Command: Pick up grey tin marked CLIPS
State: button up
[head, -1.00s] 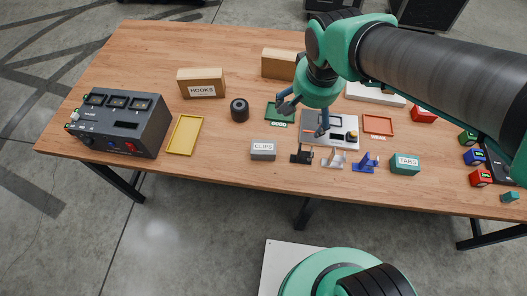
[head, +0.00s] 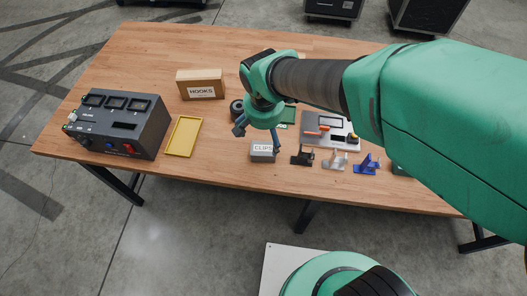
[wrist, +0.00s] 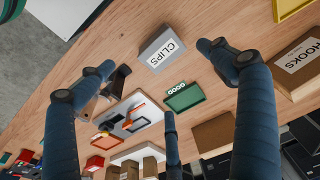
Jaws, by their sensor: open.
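The grey tin marked CLIPS (head: 262,153) stands near the front edge of the wooden table. In the wrist view the tin (wrist: 162,48) shows label and top, with nothing touching it. My gripper (head: 258,134) is above the tabletop, just behind and over the tin in the head view. Its fingers are spread wide and empty. In the wrist view my gripper (wrist: 160,85) has fingers at left, right and bottom, with the tin in the upper gap between them.
A black bracket (head: 302,156), white bracket (head: 335,161) and blue bracket (head: 367,166) stand right of the tin. A yellow tray (head: 184,137) and HOOKS box (head: 202,84) lie left. A green GOOD tray (wrist: 184,96) is behind. Table left of the tin is clear.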

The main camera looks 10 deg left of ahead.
aim_at(263, 149)
jog(key=f, duration=0.2)
jog(key=w+f+b, duration=0.1)
jog(key=f, duration=0.5)
jog(key=shift+w+a+f+b, duration=0.1)
jog(key=shift+w+f+b, duration=0.05)
jog(key=shift+b, duration=0.2)
jog(key=shift+w+a+f+b, duration=0.15)
jog(key=shift+f+b, duration=0.15)
jog(key=shift+f, duration=0.55)
jog(key=shift+w+f+b, duration=0.15)
jog(key=shift+f+b, duration=0.2)
jog(key=shift+f, duration=0.5)
jog(key=shift+w+a+f+b, duration=0.15)
jog(key=shift+f+b, duration=0.15)
jog(key=shift+f, duration=0.55)
jog(key=shift+d, duration=0.1)
jog(key=c, duration=1.7)
